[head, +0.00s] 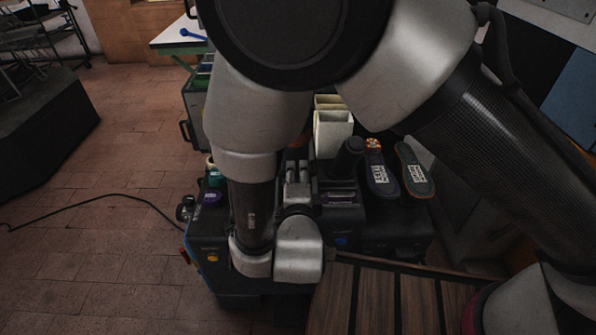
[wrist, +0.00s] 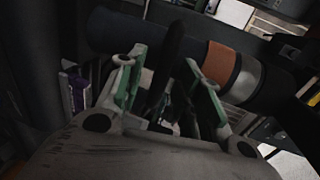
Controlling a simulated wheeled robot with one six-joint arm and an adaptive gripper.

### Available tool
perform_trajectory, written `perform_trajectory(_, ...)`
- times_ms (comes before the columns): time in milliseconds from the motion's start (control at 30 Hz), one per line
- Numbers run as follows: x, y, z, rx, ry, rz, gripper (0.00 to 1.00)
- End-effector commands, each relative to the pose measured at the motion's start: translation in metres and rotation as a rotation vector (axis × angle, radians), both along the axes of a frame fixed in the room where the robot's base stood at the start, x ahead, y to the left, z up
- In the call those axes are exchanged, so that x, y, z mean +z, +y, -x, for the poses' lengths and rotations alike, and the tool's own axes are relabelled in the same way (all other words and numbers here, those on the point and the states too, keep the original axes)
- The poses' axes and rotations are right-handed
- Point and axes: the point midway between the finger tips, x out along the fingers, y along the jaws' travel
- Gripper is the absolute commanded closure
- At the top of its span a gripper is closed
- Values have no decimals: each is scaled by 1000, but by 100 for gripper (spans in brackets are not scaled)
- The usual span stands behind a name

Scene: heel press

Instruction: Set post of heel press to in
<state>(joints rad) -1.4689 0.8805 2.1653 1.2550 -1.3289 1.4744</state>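The heel press (head: 210,250) is the dark machine in the middle of the head view, with a yellow button and a red one on its front left. My arm covers much of it. My gripper (wrist: 166,60) shows in the wrist view, its two green-padded fingers apart. A slim dark upright bar (wrist: 172,50) shows between or just behind the fingers; I cannot tell whether it is the post or whether a finger touches it. A dark roller-like cylinder (wrist: 122,32) with orange and silver bands lies across, beyond the fingertips.
Two dark shoe insoles (head: 413,172) lie on the dark top to the right. A cream open container (head: 332,128) stands behind. A slatted wooden surface (head: 400,300) is at the front right. A cable (head: 130,197) crosses the open tiled floor at left.

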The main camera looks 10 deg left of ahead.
Motion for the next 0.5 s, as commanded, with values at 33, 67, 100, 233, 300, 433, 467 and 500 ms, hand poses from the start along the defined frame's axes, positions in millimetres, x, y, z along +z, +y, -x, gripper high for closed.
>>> perform_trajectory(33,-1,1,-5,-2,0,0,65)
perform_trajectory(67,-2,1,-7,-2,0,0,65)
perform_trajectory(100,-2,2,-10,-1,0,0,65)
perform_trajectory(233,-3,3,-13,0,0,0,65)
perform_trajectory(300,-3,3,-13,1,0,0,65)
perform_trajectory(433,-3,3,-13,0,1,0,70)
perform_trajectory(467,-3,3,-13,0,1,0,76)
perform_trajectory(500,-3,3,-12,0,1,0,83)
